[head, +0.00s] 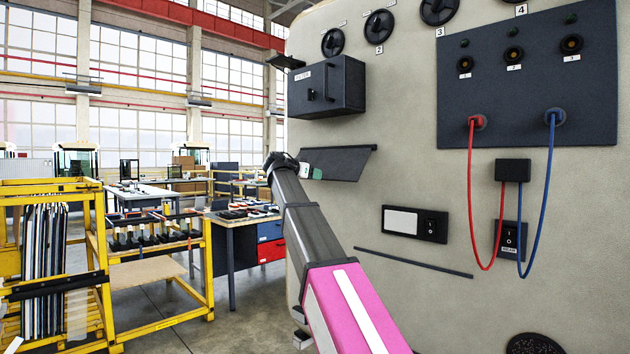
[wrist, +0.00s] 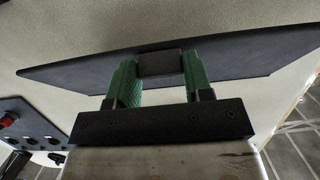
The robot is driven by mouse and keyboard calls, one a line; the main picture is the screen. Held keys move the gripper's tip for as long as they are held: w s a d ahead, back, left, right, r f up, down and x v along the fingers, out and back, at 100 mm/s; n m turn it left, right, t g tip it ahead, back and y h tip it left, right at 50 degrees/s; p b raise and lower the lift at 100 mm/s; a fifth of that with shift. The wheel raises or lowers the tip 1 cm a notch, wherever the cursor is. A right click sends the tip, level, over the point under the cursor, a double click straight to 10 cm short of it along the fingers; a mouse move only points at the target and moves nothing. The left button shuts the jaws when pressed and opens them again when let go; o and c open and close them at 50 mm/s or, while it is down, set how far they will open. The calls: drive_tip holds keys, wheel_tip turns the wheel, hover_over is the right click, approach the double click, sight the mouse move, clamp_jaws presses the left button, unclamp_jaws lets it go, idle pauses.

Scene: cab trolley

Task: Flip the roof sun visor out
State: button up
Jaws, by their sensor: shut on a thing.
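The sun visor is a dark flat panel (head: 342,164) on the beige cab wall in the head view, below the dark filter box. It tilts out from the wall, with its upper right corner reaching farther right. My gripper (head: 310,171) is at its left edge. In the wrist view the visor (wrist: 235,55) spans most of the picture. The two green fingers of my gripper (wrist: 160,80) are shut on a small dark tab (wrist: 160,63) on the visor's near edge. The visor's hinge is not clear in either view.
The filter box (head: 327,87) juts from the wall above the visor. A switch plate (head: 414,224) and a thin dark strip (head: 412,262) are below it. Red and blue cables (head: 546,200) hang at the right. A workbench (head: 240,222) and a yellow rack (head: 55,260) stand at the left.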

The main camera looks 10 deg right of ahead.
wheel_tip(320, 180, up, 11)
drive_tip(key=s+a+g+y, duration=0.1)
drive_tip(key=s+a+y, duration=0.1)
drive_tip(key=shift+a+g, duration=0.4)
drive_tip(key=shift+w+r, duration=0.1)
idle(0.4)
drive_tip(key=o, duration=1.3)
drive_tip(key=shift+d+y, duration=0.15)
drive_tip(key=shift+y, duration=0.15)
